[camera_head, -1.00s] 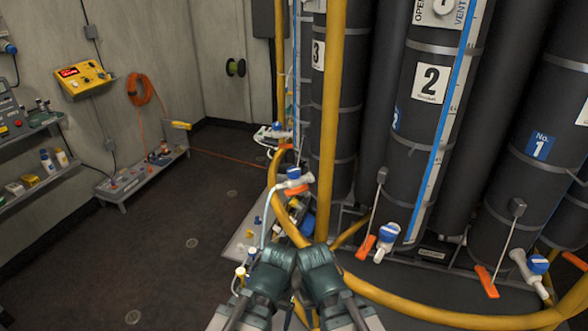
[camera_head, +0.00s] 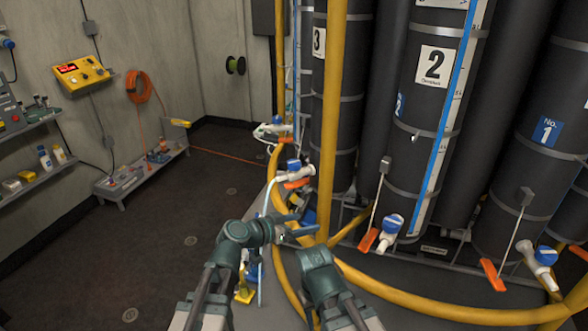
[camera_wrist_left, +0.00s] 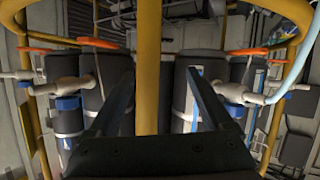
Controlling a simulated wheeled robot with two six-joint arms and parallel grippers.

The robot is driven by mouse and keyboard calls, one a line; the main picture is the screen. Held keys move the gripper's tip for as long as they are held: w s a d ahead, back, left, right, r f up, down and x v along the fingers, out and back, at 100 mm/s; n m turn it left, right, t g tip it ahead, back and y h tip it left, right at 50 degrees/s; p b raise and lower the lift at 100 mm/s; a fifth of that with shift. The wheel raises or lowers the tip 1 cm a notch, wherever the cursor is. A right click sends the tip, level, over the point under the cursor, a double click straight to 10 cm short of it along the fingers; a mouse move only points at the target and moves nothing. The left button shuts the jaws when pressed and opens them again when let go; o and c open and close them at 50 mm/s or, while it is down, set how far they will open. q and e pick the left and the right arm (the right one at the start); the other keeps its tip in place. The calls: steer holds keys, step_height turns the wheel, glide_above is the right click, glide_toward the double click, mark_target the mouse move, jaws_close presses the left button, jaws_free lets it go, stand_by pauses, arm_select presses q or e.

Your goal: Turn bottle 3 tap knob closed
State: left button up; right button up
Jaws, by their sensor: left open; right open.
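Bottle 3 (camera_head: 315,80) is a dark cylinder with a white "3" label, partly behind a yellow pipe. A white tap with a blue knob (camera_head: 293,163) and an orange handle (camera_head: 296,184) stands out at its left, with a pale hose hanging down. My left gripper (camera_head: 294,227) is open and empty, below this tap and apart from it. In the left wrist view, a tap with a blue knob (camera_wrist_left: 235,108) and a pale hose is right of the open fingers. My right gripper (camera_head: 318,262) is lower, left of the yellow hose; its fingers are hard to make out.
The vertical yellow pipe (camera_head: 331,120) stands just right of the tap. A curved yellow hose (camera_head: 430,308) crosses the front. Bottle 2 (camera_head: 425,120) and bottle 1 (camera_head: 540,140) stand right, with taps at their feet. The floor at left is free.

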mark_target(290, 167)
arm_select(q)
steer(key=w+a+r+n+t+y, duration=0.2)
steer(key=w+a+r+t, duration=0.5)
steer(key=w+a, duration=0.15)
steer(key=x, duration=1.2)
steer(key=shift+w+d+f+b, duration=0.15)
steer(key=shift+w+d+b, duration=0.1)
steer(key=shift+d+b, duration=0.15)
jaws_close()
steer(key=shift+a+h, duration=0.1)
steer(key=shift+h, duration=0.2)
